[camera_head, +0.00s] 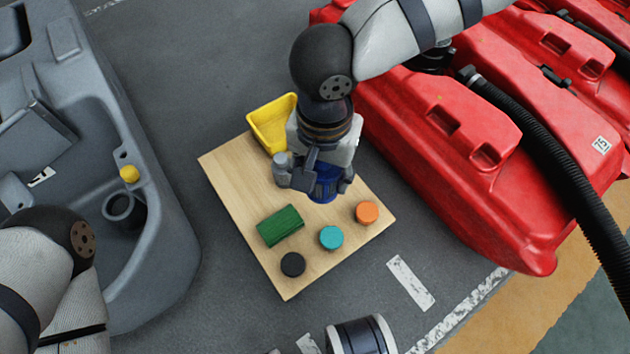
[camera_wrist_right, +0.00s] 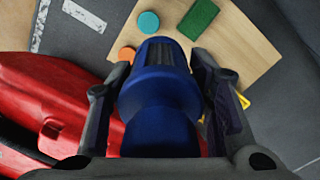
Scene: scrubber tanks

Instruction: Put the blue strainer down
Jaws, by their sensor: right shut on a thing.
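The blue strainer (camera_head: 326,184) is between the fingers of my right gripper (camera_head: 318,180), over the wooden board (camera_head: 228,176). In the right wrist view the strainer (camera_wrist_right: 160,95) fills the space between the two fingers of my right gripper (camera_wrist_right: 165,85), which is shut on it. The strainer is dark blue with a ribbed end pointing towards the board. I cannot tell whether its lower end touches the board.
On the board are a yellow bin (camera_head: 272,123), a green block (camera_head: 281,226), a teal disc (camera_head: 331,237), an orange disc (camera_head: 367,212) and a black disc (camera_head: 293,264). Red tanks (camera_head: 450,130) stand right, a grey tank (camera_head: 165,250) left. The board's left part is bare.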

